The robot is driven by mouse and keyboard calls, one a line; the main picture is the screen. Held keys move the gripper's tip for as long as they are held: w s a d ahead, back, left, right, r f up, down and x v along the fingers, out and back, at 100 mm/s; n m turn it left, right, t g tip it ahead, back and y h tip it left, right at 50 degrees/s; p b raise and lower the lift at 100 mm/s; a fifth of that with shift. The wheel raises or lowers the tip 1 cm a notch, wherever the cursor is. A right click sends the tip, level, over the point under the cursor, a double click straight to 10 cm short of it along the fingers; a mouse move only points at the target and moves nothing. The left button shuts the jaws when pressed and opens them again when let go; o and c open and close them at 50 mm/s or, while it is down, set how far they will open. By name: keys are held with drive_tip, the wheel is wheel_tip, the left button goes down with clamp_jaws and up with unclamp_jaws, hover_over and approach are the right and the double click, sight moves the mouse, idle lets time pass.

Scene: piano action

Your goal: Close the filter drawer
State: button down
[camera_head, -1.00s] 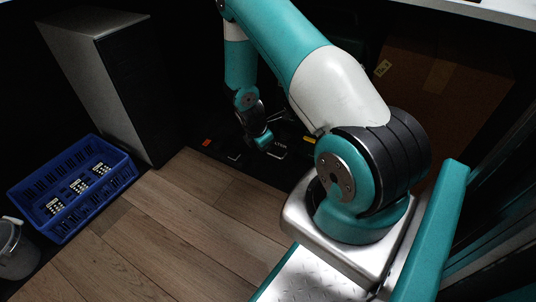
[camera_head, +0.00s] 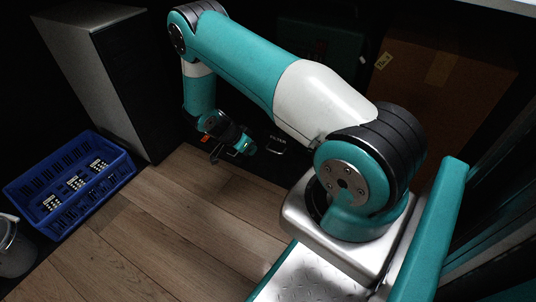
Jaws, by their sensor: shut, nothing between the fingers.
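The filter drawer (camera_head: 277,141) is a dark, low unit at the back middle, beyond the wooden floor. It carries a small white label and a pale handle outline. Its surface is very dark, so I cannot tell how far it stands out. My gripper (camera_head: 214,159) is at the left of the label, above the near edge of the dark unit and the floor. It is small and dark in this view, shut and holding nothing. It appears apart from the handle. My arm and wrist hide part of the unit's left side.
A blue crate (camera_head: 28,192) with several pale patterned items stands on the floor at left. A bucket (camera_head: 14,247) is at the lower left edge. A tall grey cabinet (camera_head: 133,85) stands behind the crate. A cardboard box (camera_head: 440,95) is at right. The wooden floor (camera_head: 185,225) is clear.

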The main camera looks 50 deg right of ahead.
sight(274, 140)
drive_tip(key=s+d+f+m+b, duration=0.1)
drive_tip(key=d+f+m+b, duration=0.6)
drive_tip(key=m, duration=0.5)
drive_tip(key=shift+s+d+f+m+g+h+b, duration=0.3)
drive_tip(key=shift+g+h+b, duration=0.1)
drive_tip(key=shift+b, duration=0.35)
